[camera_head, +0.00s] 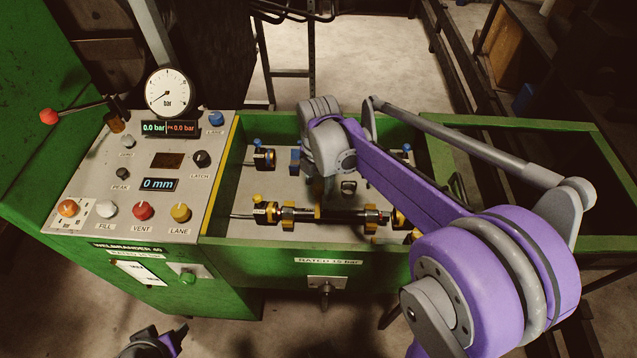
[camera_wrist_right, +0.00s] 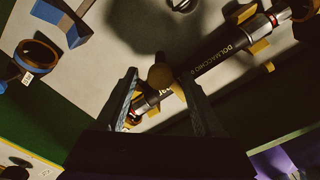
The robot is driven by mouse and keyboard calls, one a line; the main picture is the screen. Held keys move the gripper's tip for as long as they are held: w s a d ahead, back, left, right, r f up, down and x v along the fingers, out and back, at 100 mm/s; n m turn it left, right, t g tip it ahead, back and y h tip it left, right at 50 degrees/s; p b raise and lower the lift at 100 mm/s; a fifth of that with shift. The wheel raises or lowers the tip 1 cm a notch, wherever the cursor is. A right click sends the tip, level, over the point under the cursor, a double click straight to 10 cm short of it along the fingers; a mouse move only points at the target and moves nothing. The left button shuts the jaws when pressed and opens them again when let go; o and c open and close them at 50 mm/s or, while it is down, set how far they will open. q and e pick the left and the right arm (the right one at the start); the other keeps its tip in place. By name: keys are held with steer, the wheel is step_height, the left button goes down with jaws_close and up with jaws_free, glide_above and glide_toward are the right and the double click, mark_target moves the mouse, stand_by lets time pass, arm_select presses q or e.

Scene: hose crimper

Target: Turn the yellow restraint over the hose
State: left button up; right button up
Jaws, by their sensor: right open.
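The black hose (camera_head: 345,216) lies along the front of the green trough, held between yellow clamps and end fittings. In the right wrist view the hose (camera_wrist_right: 222,55) runs diagonally with pale lettering on it. A yellow upright piece, which looks like the restraint (camera_head: 318,212), stands at the hose's middle. Its rounded yellow-brown end (camera_wrist_right: 161,76) shows between the fingers in the wrist view. My right gripper (camera_wrist_right: 160,90) is open around that end; contact cannot be told. In the head view the right gripper (camera_head: 327,192) points down, partly hidden by its wrist. Part of my left gripper (camera_head: 152,345) shows at the bottom edge.
A control panel (camera_head: 135,185) with knobs, displays and a gauge (camera_head: 168,92) stands left of the trough. The trough's green front wall (camera_head: 270,258) rises before the hose. A second lane with blue-marked fittings (camera_head: 264,158) lies behind it. My right arm covers the trough's right part.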

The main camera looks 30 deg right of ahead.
mark_target(319, 187)
arm_select(q)
steer(key=shift+w+r+p, duration=0.1)
steer(key=shift+r+p, duration=0.4)
steer(key=shift+r, duration=0.05)
arm_select(e)
step_height(319, 187, up, 11)
steer(key=shift+f, duration=0.15)
stand_by(0.3)
